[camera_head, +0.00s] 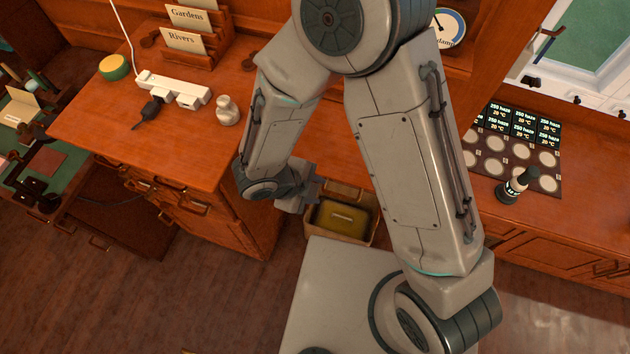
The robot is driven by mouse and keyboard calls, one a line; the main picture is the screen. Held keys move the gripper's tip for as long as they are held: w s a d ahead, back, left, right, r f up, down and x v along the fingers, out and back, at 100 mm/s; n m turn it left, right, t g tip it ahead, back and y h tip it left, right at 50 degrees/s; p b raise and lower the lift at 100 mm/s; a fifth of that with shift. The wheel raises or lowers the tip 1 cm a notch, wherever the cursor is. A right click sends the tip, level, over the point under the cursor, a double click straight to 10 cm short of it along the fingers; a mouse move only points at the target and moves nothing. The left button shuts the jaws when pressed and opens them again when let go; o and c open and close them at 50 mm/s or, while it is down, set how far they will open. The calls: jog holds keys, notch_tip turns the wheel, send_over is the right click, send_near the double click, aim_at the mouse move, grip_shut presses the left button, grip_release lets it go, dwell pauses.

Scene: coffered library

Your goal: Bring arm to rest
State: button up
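My arm is bent, with its upper joint at the top middle and its forearm hanging down to the left. My gripper (300,196) is at the lower end, in front of the wooden desk (190,150) and beside an open box (345,188) in the picture. The wrist and arm links hide much of the gripper. I cannot tell whether its fingers are apart, and I see nothing clearly held in it.
Open floor (150,300) lies at lower left.

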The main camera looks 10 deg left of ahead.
jog(key=w+d+r+m+g+b, duration=0.1)
jog(key=w+d+r+m, duration=0.2)
jog(key=d+r+m, duration=0.65)
jog(key=w+d+r+m+g, duration=0.2)
jog(key=w+d+r+m, duration=0.15)
jog(key=m, duration=1.05)
jog(key=s+d+r+m+t+y, duration=0.1)
jog(key=d+r+m, duration=0.4)
jog(key=m, duration=0.9)
jog(key=s+d+r+m+t+y+b, duration=0.1)
jog(key=s+d+r+m+y, duration=0.3)
jog(key=m, duration=1)
jog(key=shift+s+d+r+b, duration=0.3)
jog(key=shift+s+d+r, duration=0.1)
jog(key=shift+d+r, duration=0.6)
jog(key=shift+a+f, duration=0.1)
